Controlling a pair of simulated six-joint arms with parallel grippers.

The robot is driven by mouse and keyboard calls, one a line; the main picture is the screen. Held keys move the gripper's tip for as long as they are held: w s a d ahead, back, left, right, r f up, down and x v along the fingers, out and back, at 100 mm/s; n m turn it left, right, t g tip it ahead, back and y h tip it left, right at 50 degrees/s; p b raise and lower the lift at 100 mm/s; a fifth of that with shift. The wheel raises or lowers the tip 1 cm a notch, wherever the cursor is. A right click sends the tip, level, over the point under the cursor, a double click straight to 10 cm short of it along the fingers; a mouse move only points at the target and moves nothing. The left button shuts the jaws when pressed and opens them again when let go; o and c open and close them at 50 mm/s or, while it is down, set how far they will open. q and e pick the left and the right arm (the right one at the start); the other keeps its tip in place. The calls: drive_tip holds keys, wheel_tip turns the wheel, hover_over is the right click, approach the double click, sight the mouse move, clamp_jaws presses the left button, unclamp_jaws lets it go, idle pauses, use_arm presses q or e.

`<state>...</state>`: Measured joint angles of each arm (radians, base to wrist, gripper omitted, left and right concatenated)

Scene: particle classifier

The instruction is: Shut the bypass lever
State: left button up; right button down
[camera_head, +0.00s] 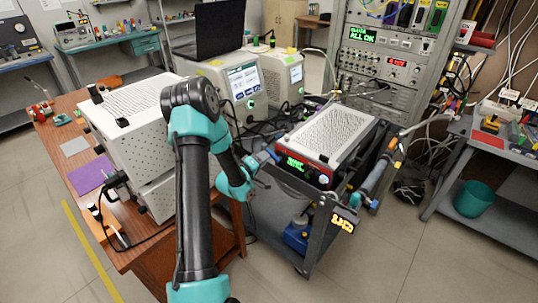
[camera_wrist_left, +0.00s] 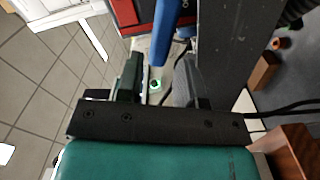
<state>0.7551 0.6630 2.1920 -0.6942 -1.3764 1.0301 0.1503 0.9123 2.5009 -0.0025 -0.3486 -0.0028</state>
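A blue lever handle (camera_head: 272,155) sticks out at the left of the red-and-black instrument (camera_head: 305,172) on the grey cart. My left gripper (camera_head: 256,164) is close to this handle, but it is small in the head view. In the left wrist view, the blue handle (camera_wrist_left: 164,35) comes down from the top, and its end lies in line with the gap between the two fingers of my left gripper (camera_wrist_left: 158,80). The fingers are apart. I cannot tell whether they touch the handle. My right gripper is not in view.
A perforated white box (camera_head: 135,125) stands on the wooden table (camera_head: 150,258) left of my arm. The cart (camera_head: 275,215) carries the instrument, with a grey cylinder (camera_head: 375,175) on its right and a blue container (camera_head: 298,236) below. A dark upright (camera_wrist_left: 222,60) is close beside the gripper.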

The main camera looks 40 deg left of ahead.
sight(273, 155)
use_arm(q)
drive_tip(key=shift+w+a, duration=0.15)
drive_tip(key=shift+w, duration=1.9)
drive_tip(key=shift+c, duration=0.2)
clamp_jaws()
